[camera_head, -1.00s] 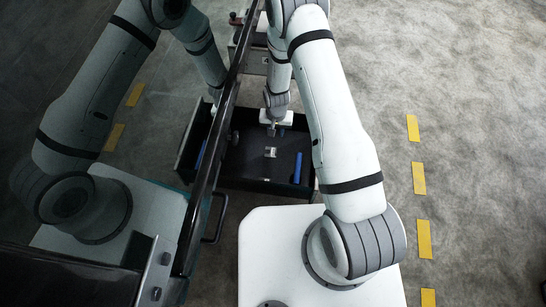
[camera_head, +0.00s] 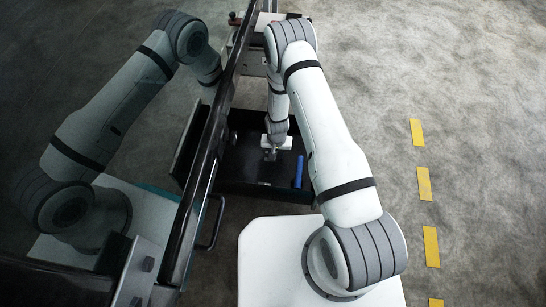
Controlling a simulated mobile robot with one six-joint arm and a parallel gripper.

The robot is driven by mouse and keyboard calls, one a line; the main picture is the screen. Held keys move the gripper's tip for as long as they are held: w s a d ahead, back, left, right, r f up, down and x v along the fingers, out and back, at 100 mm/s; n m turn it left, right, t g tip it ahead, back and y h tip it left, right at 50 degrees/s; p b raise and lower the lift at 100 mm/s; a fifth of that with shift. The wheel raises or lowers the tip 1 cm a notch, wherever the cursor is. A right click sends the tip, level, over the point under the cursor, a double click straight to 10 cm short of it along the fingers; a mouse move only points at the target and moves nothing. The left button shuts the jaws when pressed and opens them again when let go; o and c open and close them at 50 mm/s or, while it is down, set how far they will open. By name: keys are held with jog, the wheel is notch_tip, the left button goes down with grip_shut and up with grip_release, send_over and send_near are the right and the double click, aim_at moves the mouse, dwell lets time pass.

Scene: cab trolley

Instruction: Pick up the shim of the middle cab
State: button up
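A dark open tray (camera_head: 262,172) lies below my arm, beside the glossy dark panel. My gripper (camera_head: 270,154) points down into the tray, near its middle. A small silvery part shows at the gripper's fingertips, but I cannot tell fingers from a held or covered piece. Whether the gripper is open or shut is too small to tell. I cannot make out a separate shim or which cab is the middle one.
A blue bar (camera_head: 299,171) stands at the tray's right side. The dark panel (camera_head: 205,150) rises close on the left and mirrors my arm. A black handle (camera_head: 215,225) sticks out from it. Grey floor with yellow marks (camera_head: 424,184) lies open on the right.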

jog(key=shift+c, duration=0.6)
grip_shut()
jog(key=shift+r, duration=0.1)
notch_tip(320, 180, up, 10)
jog(key=p, duration=0.3)
jog(key=shift+p, duration=0.3)
